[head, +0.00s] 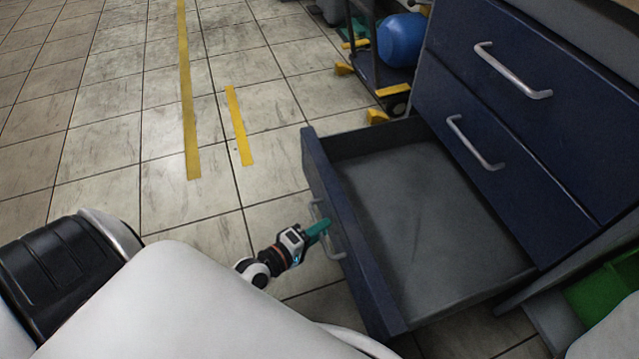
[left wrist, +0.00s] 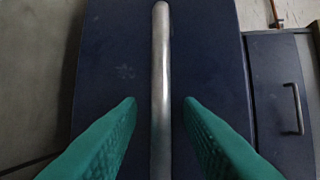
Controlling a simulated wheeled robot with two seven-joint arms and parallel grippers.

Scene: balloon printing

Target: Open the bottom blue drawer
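The bottom blue drawer (head: 350,240) is pulled far out of the cabinet, and its grey inside is empty. Its metal handle is on the front face, and in the left wrist view the handle (left wrist: 160,80) runs upright through the middle of the picture. My left gripper (head: 319,229) is at this handle. In the left wrist view, the green fingers of my left gripper (left wrist: 160,112) stand open on both sides of the handle, with a gap on each side. My right gripper is not in view.
Two more blue drawers, an upper one (head: 535,75) and a middle one (head: 500,150), are shut above the open drawer. A blue tank (head: 401,40) on a cart stands behind it. A green bin (head: 605,290) is at the lower right. The tiled floor at left is clear.

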